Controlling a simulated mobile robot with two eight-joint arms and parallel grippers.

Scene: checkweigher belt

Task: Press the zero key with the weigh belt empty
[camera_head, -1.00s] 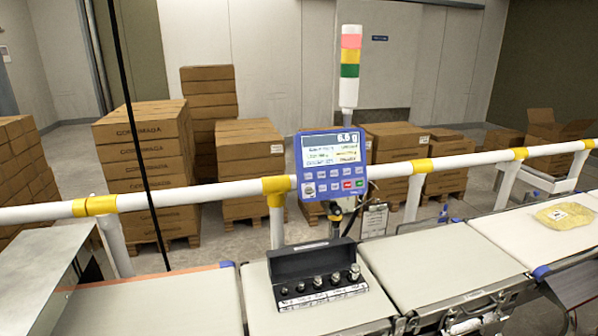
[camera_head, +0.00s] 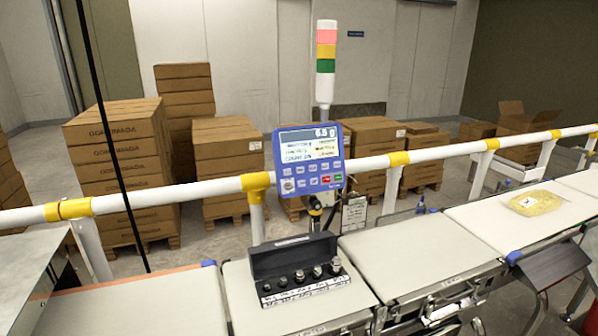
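The blue weighing indicator (camera_head: 308,160) stands on a post behind the belts. A black open case of metal weights (camera_head: 297,268) sits on the belt section (camera_head: 240,300) in front of the indicator. The neighbouring belt section (camera_head: 415,255) to the right is bare. Neither of my grippers is in view.
A white rail (camera_head: 400,158) with yellow joints crosses behind the belts. A yellow bag (camera_head: 536,202) lies on the right belt. A light tower (camera_head: 326,60) rises behind the indicator. Carton stacks (camera_head: 120,165) stand beyond the rail. A metal cover (camera_head: 30,262) is at the left.

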